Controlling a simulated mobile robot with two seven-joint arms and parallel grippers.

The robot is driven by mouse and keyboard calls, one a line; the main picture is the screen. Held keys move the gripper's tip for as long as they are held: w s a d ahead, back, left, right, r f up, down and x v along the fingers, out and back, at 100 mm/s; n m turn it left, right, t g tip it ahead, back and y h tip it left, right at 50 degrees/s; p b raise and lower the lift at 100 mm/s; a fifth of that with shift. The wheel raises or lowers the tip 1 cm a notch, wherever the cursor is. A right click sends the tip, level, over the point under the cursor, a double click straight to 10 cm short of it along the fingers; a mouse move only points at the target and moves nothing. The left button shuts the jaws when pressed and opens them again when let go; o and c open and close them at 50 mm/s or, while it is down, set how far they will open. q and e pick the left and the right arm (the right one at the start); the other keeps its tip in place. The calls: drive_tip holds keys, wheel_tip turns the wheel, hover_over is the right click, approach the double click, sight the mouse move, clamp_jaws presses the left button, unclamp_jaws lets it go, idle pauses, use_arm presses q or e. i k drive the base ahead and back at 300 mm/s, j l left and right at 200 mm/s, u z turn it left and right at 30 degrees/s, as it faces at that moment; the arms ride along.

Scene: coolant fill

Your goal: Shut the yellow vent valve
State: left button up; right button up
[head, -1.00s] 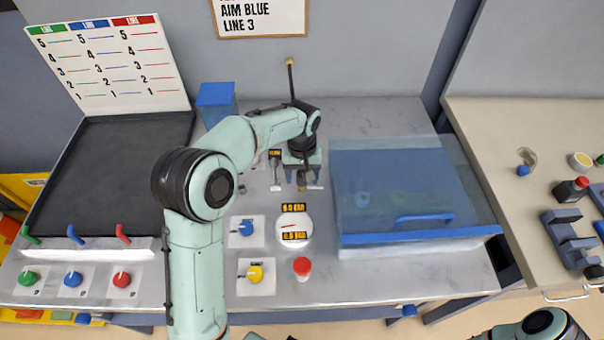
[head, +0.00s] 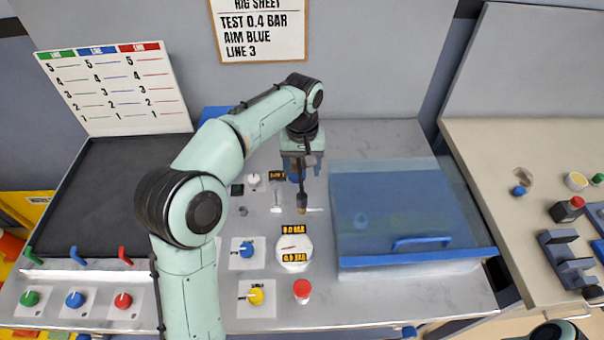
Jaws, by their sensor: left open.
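The yellow vent valve (head: 255,296) is a round yellow knob with a pale pointer mark, on a white plate near the bench's front edge. The pointer's exact direction is too small to read. My left gripper (head: 301,175) is open and points down over the back middle of the bench, behind and to the right of the yellow valve and apart from it. A dark part with a brown tip shows below the hand; I cannot tell what it is. My right gripper is out of view; only a bit of that arm shows at the bottom right.
A blue valve (head: 246,249) sits just behind the yellow one. A round gauge (head: 293,247) with lit displays and a red-capped container (head: 302,291) stand to its right. A clear-lidded blue box (head: 405,215) fills the bench's right. Green, blue and red knobs line the front left.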

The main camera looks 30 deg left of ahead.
sight(255, 296)
drive_tip(key=k, duration=1.5)
